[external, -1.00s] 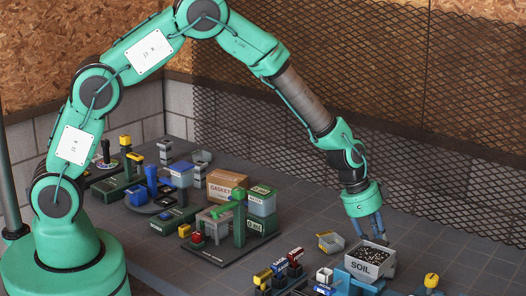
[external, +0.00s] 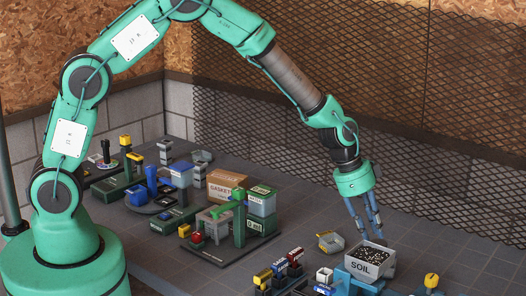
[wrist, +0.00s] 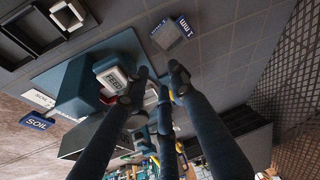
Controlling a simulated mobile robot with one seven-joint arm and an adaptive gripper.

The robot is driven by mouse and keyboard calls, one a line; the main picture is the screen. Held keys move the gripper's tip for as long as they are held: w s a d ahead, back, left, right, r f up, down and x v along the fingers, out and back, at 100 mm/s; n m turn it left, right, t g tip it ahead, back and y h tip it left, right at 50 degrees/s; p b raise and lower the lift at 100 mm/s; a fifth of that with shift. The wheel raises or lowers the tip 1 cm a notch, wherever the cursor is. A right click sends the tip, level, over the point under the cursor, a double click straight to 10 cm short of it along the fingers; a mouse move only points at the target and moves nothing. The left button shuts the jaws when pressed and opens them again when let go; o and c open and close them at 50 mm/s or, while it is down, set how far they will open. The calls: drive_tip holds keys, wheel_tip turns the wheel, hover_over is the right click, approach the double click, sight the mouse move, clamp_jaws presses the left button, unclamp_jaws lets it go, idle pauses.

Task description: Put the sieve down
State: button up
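My gripper (external: 370,235) is just above the back of the grey soil bin (external: 371,262), which is labelled SOIL and holds dark, speckled soil. In the wrist view my fingers (wrist: 159,75) are apart, with a gap and no held thing visible between their tips. A small shallow grey tray with a yellow edge (external: 330,242) sits on the table to the left of the bin. It may be the sieve, but it is too small to be sure. It stands apart from my gripper.
A blue stand (external: 352,283) is under and in front of the bin. Coloured labelled blocks (external: 288,264) stand to its left. A yellow-topped block (external: 431,281) is at the right. Boxes and green fixtures (external: 240,215) fill the middle left. Bare table lies behind the bin.

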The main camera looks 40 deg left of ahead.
drive_tip(key=s+a+r+n+t, duration=0.1)
drive_tip(key=s+a+r+n, duration=0.25)
drive_tip(key=a+r, duration=1)
drive_tip(key=s+a+r+n+t, duration=0.1)
drive_tip(key=s+a+r+n, duration=0.25)
drive_tip(key=a+r, duration=1.05)
drive_tip(key=s+a+r+n+t+y, duration=0.1)
drive_tip(key=s+a+r+n+y, duration=0.1)
drive_tip(key=s+a, duration=0.9)
drive_tip(key=s+a+r+n+y, duration=0.2)
drive_tip(key=s+a+r+n, duration=0.1)
drive_tip(key=s+a, duration=0.9)
drive_tip(key=shift+s+r+n+t, duration=0.4)
drive_tip(key=shift+s+n, duration=0.25)
drive_tip(key=shift+n, duration=0.15)
